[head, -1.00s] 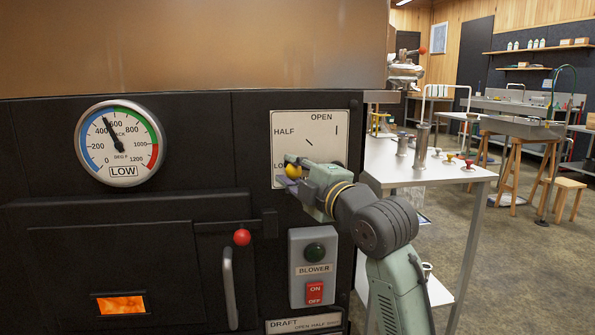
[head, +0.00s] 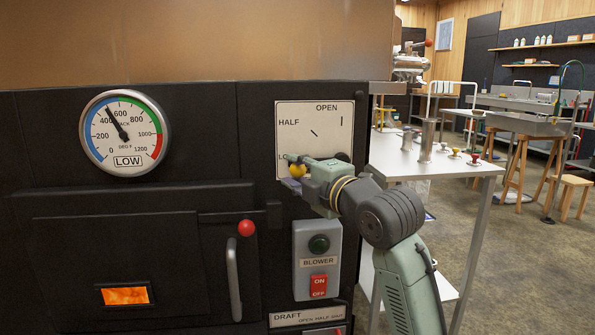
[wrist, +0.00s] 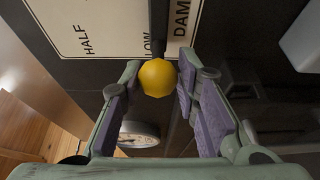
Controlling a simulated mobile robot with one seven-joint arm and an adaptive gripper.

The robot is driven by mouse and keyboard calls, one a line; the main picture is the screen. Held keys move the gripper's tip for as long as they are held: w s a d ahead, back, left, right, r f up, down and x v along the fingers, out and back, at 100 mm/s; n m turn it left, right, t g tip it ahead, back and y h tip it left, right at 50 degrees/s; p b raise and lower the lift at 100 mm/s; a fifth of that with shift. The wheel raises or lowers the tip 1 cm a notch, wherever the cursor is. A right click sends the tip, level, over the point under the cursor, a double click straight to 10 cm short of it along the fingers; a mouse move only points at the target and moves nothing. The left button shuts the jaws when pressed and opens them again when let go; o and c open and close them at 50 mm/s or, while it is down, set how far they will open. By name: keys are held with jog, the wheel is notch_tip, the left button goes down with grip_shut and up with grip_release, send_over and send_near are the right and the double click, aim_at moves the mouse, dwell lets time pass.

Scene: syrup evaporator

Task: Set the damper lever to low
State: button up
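The damper lever ends in a yellow ball knob (head: 297,171), which also shows in the wrist view (wrist: 158,78). Its dark rod (wrist: 158,25) runs close beside the LOW mark, on the side away from HALF. The white damper plate (head: 300,108) carries the marks OPEN, HALF and LOW; my gripper covers part of LOW in the head view. My gripper (head: 294,172) has its fingers apart, one on each side of the knob. In the wrist view the fingertips lie close to the knob with narrow gaps; contact is hard to tell.
A round stack gauge (head: 125,133) is at the left. Below the plate are the blower switch box (head: 317,260) and a red-knobbed door handle (head: 234,270). A metal table (head: 400,168) stands to the right of the evaporator. Floor is open farther right.

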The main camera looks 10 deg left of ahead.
jog(key=o, duration=0.4)
jog(key=v, duration=1.2)
